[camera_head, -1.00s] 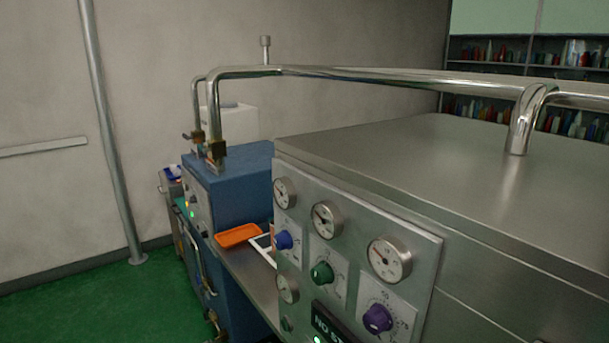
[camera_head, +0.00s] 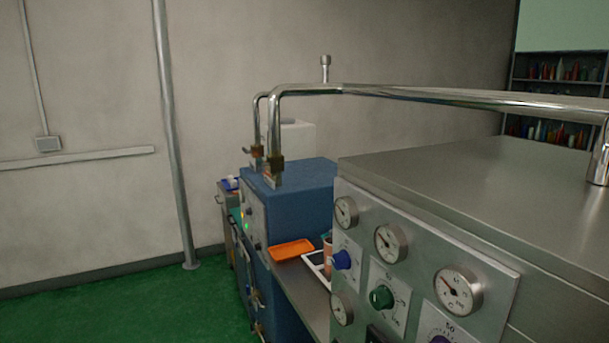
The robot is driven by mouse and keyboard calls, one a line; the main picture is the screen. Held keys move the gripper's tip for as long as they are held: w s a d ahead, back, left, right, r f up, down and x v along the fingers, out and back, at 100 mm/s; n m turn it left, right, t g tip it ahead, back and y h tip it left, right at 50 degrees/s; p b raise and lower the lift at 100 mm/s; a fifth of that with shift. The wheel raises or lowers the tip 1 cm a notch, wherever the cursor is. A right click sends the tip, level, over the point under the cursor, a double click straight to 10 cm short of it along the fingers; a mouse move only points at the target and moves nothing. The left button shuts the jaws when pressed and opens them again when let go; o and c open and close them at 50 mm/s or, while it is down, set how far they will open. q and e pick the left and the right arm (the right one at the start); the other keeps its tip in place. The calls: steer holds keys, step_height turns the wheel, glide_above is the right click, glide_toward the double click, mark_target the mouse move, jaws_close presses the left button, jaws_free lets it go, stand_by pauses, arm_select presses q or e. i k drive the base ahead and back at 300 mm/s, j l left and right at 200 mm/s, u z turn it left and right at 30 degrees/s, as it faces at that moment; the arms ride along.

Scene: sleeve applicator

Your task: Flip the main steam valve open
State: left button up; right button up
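Steel steam pipes (camera_head: 420,94) run above the machines and bend down onto a blue boiler-like cabinet (camera_head: 300,184). Two brass valve fittings sit low on the vertical pipes, a nearer one (camera_head: 274,165) and a farther one (camera_head: 257,152). Small levers seem to stick out to their left, but they are too small to read their position. More brass-coloured fittings (camera_head: 257,297) show low on the cabinet's front. I cannot tell which fitting is the main steam valve. Neither of my grippers is in view.
A steel machine (camera_head: 470,165) with gauges and coloured knobs fills the right side. Green floor (camera_head: 130,310) is clear at the left; a vertical pole (camera_head: 172,140) stands by the wall.

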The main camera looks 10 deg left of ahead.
mark_target(260, 162)
steer(key=j+u, duration=0.1)
steer(key=j, duration=0.6)
steer(key=i+j+u, duration=0.1)
steer(key=j, duration=0.6)
steer(key=i+j, duration=0.25)
steer(key=i, duration=0.25)
steer(key=i+j+u, duration=0.1)
steer(key=i+j, duration=0.15)
steer(key=i, duration=0.25)
steer(key=i+j, duration=0.2)
steer(key=i, duration=0.35)
steer(key=i+j+u, duration=0.1)
steer(key=i, duration=0.4)
steer(key=i+j, duration=0.25)
steer(key=i, duration=0.25)
